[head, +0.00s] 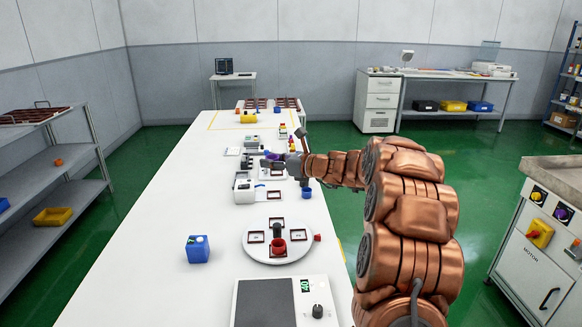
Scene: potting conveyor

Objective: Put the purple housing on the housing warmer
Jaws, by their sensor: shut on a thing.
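My gripper (271,163) is far down the long white table, at the end of my copper-coloured arm. It is shut on a small purple housing (273,156), which shows only in part behind the fingers. It is small at this distance, and its height above the table is hard to tell. A white unit with a dark flat plate (264,303), a green display and a knob lies at the table's near end. It looks like the housing warmer, and its plate is bare. My gripper is well away from it.
A round white turntable (258,254) with dark square frames and a red cup (278,246) stands between. A blue container (198,249) is at its left, a blue cup (306,193) beyond. A white device (243,188) stands near my gripper. The table's left side is mostly clear.

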